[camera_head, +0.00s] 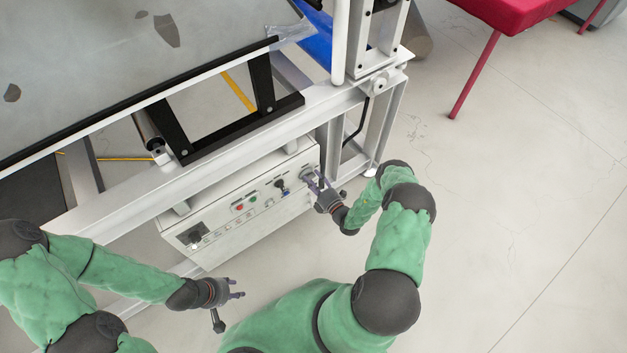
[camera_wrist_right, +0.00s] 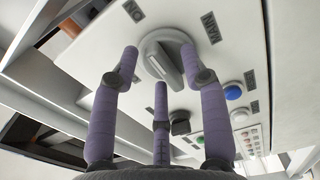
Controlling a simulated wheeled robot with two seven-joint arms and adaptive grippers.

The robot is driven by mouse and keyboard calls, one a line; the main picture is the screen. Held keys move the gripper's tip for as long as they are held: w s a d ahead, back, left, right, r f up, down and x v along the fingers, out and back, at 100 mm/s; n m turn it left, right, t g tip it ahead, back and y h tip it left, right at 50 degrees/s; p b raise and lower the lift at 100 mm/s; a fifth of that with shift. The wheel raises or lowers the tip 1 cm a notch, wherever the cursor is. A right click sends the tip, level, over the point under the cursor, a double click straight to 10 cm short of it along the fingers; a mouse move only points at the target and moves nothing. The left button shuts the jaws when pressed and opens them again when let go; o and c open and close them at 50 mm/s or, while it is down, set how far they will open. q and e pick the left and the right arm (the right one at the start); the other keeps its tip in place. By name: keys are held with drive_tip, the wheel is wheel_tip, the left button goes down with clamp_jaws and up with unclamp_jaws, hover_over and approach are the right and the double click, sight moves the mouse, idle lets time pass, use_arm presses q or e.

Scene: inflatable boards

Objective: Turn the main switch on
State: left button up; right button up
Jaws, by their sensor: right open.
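The main switch is a grey round rotary knob (camera_wrist_right: 163,58) with a raised bar handle, on the white control box front (camera_head: 240,222). In the right wrist view an ON label (camera_wrist_right: 133,10) and a MAIN label (camera_wrist_right: 210,27) are beside it. The bar lies at a slant, not pointing straight at the ON label. My right gripper (camera_head: 318,183) is at the right end of the box. Its fingers (camera_wrist_right: 160,62) are spread open, with the knob between and just beyond the tips; I cannot tell whether they touch it. My left gripper (camera_head: 237,289) is open and empty, low in front of the box.
The box also has a blue button (camera_wrist_right: 232,91), a white button (camera_wrist_right: 239,115), a black knob (camera_wrist_right: 180,123) and red and green buttons (camera_head: 240,207). A white machine frame (camera_head: 330,105) stands above and behind it. Clear floor (camera_head: 500,220) lies to the right.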

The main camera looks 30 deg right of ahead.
drive_tip(key=s, duration=1.2)
drive_tip(key=shift+d, duration=0.45)
